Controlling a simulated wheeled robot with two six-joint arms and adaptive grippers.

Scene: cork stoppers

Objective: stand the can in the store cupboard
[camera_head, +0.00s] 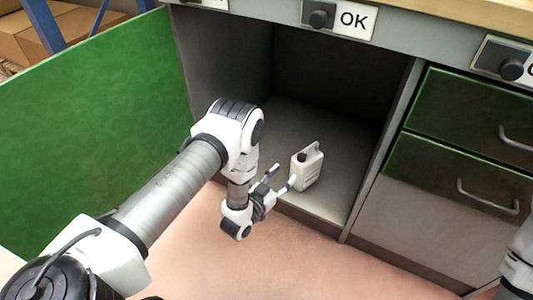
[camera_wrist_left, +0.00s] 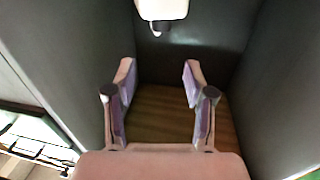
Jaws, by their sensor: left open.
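The can (camera_head: 308,168) is a small whitish canister with a handle and a dark cap. It stands upright on the floor of the open store cupboard (camera_head: 335,205), near the front. My left gripper (camera_head: 281,179) is open and empty, just left of the can at the cupboard's front. In the left wrist view the gripper (camera_wrist_left: 157,76) has its fingers spread with nothing between them. The can (camera_wrist_left: 163,9) shows there at the top edge, partly cut off, beyond the fingertips and apart from them. My right gripper is not in view.
The green cupboard door (camera_head: 90,120) stands open on the left. Green drawers (camera_head: 460,120) with metal handles are on the right, and a worktop edge (camera_head: 450,15) runs above. The cupboard floor behind the can is clear. Cardboard boxes (camera_head: 65,35) sit at the top left.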

